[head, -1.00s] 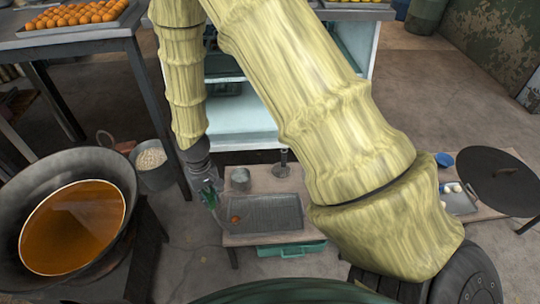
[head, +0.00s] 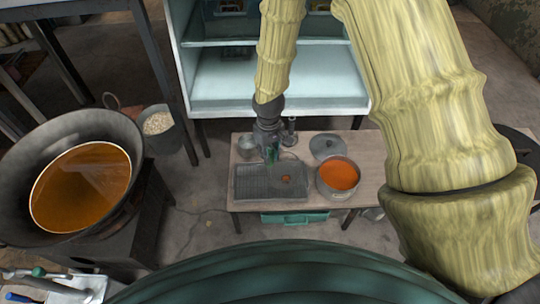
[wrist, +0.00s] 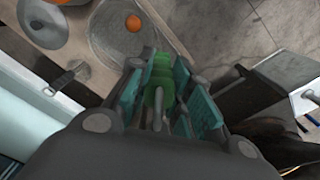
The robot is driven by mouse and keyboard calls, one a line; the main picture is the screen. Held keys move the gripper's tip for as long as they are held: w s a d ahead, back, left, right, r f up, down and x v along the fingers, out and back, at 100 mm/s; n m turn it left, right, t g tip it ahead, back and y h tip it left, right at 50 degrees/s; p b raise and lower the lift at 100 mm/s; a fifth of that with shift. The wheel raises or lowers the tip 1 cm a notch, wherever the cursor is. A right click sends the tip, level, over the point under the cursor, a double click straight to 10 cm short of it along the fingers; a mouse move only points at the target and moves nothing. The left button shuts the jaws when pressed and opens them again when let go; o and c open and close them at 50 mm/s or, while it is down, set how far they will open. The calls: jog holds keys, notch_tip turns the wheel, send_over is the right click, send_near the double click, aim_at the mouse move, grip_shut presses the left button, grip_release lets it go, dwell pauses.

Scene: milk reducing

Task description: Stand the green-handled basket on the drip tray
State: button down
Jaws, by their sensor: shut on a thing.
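My gripper (head: 271,156) points down over the low wooden table in the head view. It is shut on the green handle (wrist: 160,78) of the basket, which shows between the teal finger pads in the wrist view. The basket's round grey mesh (wrist: 112,32) holds one orange ball (wrist: 133,22); the ball also shows in the head view (head: 286,179). The drip tray (head: 248,183) is a dark grey rectangle on the table. The basket appears over the tray's right part. I cannot tell whether it touches the tray.
A pot of orange liquid (head: 338,174) stands right of the tray, with a grey lid (head: 327,146) behind it. A large pan of amber liquid (head: 85,185) is at left.

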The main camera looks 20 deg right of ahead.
jog(key=f+n, duration=0.1)
jog(key=n, duration=0.1)
jog(key=w+f+n+b, duration=0.1)
jog(key=f+n, duration=0.1)
jog(key=w+f+n, duration=0.1)
jog(key=n, duration=0.2)
jog(key=shift+w+f, duration=0.2)
jog(key=shift+f+b, duration=0.1)
jog(key=shift+b, duration=0.25)
jog(key=shift+f+b, duration=2.6)
jog(key=shift+f, duration=0.7)
jog(key=c, duration=1.2)
grip_release()
notch_tip(320, 180, up, 12)
jog(key=shift+a, duration=0.1)
